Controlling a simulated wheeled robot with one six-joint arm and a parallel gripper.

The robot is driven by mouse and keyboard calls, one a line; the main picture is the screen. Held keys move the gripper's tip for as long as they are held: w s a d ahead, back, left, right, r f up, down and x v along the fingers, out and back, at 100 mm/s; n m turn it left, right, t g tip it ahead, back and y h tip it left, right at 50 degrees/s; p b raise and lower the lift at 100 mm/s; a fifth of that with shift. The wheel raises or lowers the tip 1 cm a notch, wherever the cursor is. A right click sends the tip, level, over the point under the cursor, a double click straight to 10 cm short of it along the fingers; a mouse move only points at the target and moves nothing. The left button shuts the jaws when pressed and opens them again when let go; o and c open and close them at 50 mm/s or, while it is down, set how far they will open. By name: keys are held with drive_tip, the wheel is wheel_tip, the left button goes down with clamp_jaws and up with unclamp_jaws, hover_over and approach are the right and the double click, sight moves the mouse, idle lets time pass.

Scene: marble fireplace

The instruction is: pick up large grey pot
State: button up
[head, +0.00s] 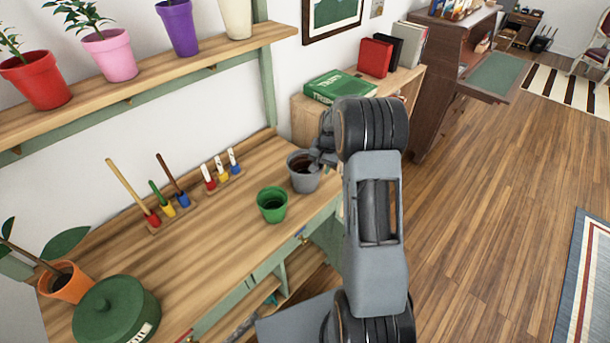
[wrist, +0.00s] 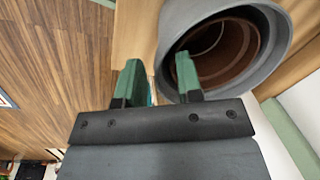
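The large grey pot (head: 303,182) stands upright on the wooden potting bench (head: 215,225), near its right end. My gripper (head: 322,158) is at the pot's right rim in the head view, partly hidden by my arm. In the wrist view the grey pot (wrist: 170,42) shows its round rim and brown inside. My gripper (wrist: 157,70) is open there, with one green finger over the pot's opening and the other outside the wall. The rim lies between the fingertips; I cannot tell whether they touch it.
A smaller green pot (head: 272,205) stands close left of the grey pot. A green book (head: 340,87) lies on a wooden cabinet behind. Small tools stand in racks (head: 155,222) along the wall. A green lidded tin (head: 115,308) is at the front left.

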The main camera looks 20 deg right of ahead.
drive_tip(key=shift+c, duration=0.3)
clamp_jaws()
idle(0.3)
